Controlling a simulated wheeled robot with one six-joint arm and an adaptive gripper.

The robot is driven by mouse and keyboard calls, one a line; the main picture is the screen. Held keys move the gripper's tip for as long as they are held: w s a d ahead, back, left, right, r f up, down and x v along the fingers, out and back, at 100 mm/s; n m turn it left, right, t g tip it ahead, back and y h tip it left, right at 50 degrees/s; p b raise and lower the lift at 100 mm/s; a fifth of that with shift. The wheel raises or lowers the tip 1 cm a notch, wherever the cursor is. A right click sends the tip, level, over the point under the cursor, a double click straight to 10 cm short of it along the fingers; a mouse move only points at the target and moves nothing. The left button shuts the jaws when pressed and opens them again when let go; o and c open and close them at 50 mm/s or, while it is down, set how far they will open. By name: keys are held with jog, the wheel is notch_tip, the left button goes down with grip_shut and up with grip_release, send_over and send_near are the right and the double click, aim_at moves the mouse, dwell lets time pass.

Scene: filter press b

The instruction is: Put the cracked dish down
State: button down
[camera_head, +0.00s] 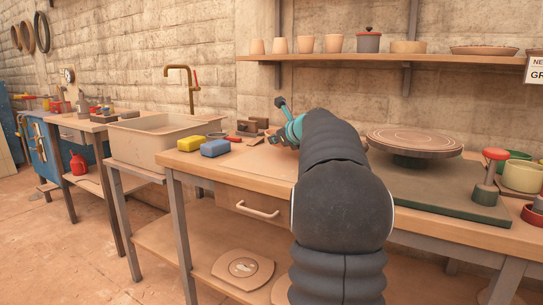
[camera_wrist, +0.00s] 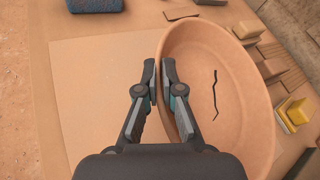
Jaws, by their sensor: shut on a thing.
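In the wrist view my gripper (camera_wrist: 157,88) is shut on the near rim of the cracked dish (camera_wrist: 238,112), with one finger on either side of its wall. The dish is a terracotta oval bowl with a dark jagged crack on its inner floor. It is above or on the workbench, beside a pale square sheet (camera_wrist: 92,100); I cannot tell whether it touches the surface.
A blue sponge (camera_head: 215,148) and a yellow sponge (camera_head: 190,143) lie at the bench's left end. Several small blocks (camera_wrist: 270,50) lie beyond the dish. A turntable (camera_head: 415,141) stands on a green board (camera_head: 440,188) to the right. A sink (camera_head: 160,137) is on the left.

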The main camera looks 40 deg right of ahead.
aim_at(272, 163)
jog(key=shift+w+a+f, duration=0.3)
jog(key=shift+a+f, duration=0.05)
jog(key=shift+a, duration=0.2)
jog(key=shift+f+b, duration=0.65)
jog(key=shift+f, duration=1.3)
jog(key=shift+f, duration=0.2)
jog(key=c, duration=1.3)
grip_release()
jog(key=shift+r, duration=0.1)
